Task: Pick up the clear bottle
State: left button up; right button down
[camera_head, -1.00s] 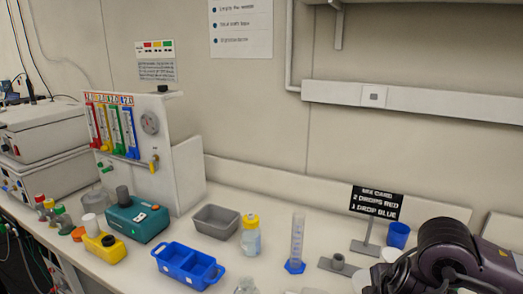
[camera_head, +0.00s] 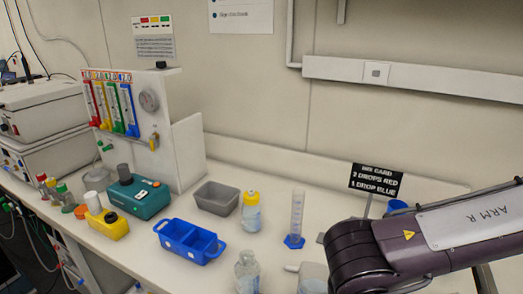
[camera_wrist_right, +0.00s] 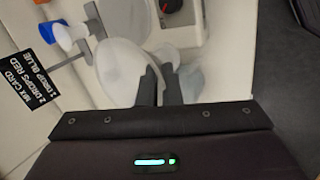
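A clear bottle (camera_head: 247,274) stands at the front of the bench in the head view, its base cut off by the lower edge. A second bottle (camera_head: 251,213), with a yellow cap, stands behind it. My right arm reaches in from the right in the head view, its gripper hidden or out of frame there. In the right wrist view my right gripper (camera_wrist_right: 159,72) shows two dark fingers with a narrow gap and nothing visible between them. I cannot identify the clear bottle in that view. My left gripper is not in view.
A measuring cylinder (camera_head: 297,215) stands right. A sign (camera_head: 376,180) and blue cup (camera_head: 397,206) stand behind my right arm.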

aim_at(247, 270)
jog(key=j+z, duration=0.25)
jog(key=j, duration=0.2)
jog(key=k+j+z, duration=0.2)
jog(key=j, duration=0.2)
jog(key=i+j+z, duration=0.4)
jog(key=j, duration=0.25)
jog(key=k, duration=0.1)
